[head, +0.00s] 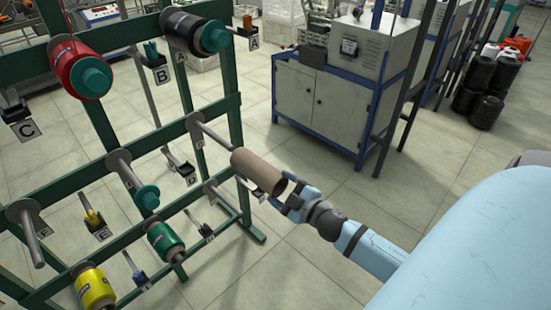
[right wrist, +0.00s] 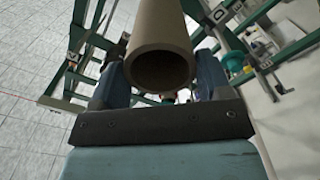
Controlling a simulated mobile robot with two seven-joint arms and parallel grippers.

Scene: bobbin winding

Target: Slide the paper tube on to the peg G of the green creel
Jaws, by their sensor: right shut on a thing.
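The brown paper tube (head: 259,170) is held in my right gripper (head: 292,196) by its near end. It also shows in the right wrist view (right wrist: 160,55) between the two fingers, its open end facing the camera. Its far end is at the tip of a bare grey peg (head: 212,134) on the green creel (head: 160,137). I cannot tell whether the tube is around the peg tip or just in front of it. The small letter plate by this peg is too small to read surely, so I cannot confirm it is G. My left gripper is not in view.
A red spool (head: 78,68), a black spool (head: 190,32), a green spool (head: 166,241) and a yellow spool (head: 94,287) sit on other pegs. Another bare peg (head: 36,246) points out at the left.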

